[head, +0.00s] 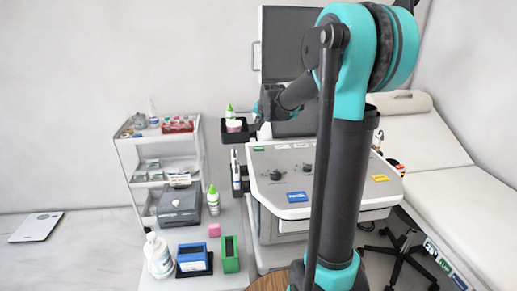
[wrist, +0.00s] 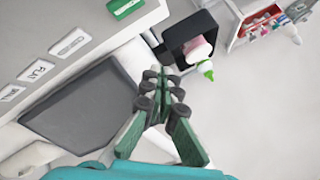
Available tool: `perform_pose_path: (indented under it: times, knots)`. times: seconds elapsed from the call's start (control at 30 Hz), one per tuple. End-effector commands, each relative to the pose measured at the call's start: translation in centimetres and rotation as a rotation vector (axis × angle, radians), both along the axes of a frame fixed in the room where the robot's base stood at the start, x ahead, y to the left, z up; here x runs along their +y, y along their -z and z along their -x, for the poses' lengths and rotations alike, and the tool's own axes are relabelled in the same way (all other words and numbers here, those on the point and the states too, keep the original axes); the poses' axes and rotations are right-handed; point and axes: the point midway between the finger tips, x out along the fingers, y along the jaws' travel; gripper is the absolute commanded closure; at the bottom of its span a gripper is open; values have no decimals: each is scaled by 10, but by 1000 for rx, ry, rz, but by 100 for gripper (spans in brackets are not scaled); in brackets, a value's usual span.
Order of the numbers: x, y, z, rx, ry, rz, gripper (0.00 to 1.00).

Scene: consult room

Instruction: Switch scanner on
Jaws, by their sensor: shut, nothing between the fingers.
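The scanner (head: 262,162) stands mid-view in the head view, a white console on a cart with dark knobs and a dark monitor (head: 285,35) above. It bears a green block (head: 259,148), a blue block (head: 297,197) and a yellow block (head: 380,178). My arm hides part of the console. My gripper (head: 267,104) is in front of the monitor's lower left. In the wrist view my gripper (wrist: 163,73) is shut and empty, above the console's edge near a black holder. A green block (wrist: 124,8) and labels such as FLAT show there at upper left.
A black holder (head: 236,135) with a green-tipped bottle sits at the console's left. A white trolley (head: 122,145) carries small supplies. A counter with a grey box (head: 180,205) and bottles is at front left. An exam bed (head: 460,210) lies to the right.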

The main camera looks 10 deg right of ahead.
Motion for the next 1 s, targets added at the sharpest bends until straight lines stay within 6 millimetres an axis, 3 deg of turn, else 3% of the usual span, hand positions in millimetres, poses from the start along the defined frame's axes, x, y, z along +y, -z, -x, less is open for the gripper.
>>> perform_pose_path:
  times: [0.27, 0.7, 1.0]
  knots:
    - [0, 8, 0, 0, 0, 0, 100]
    - [0, 63, 0, 0, -1, 1, 100]
    - [0, 86, 0, 0, -1, 1, 100]
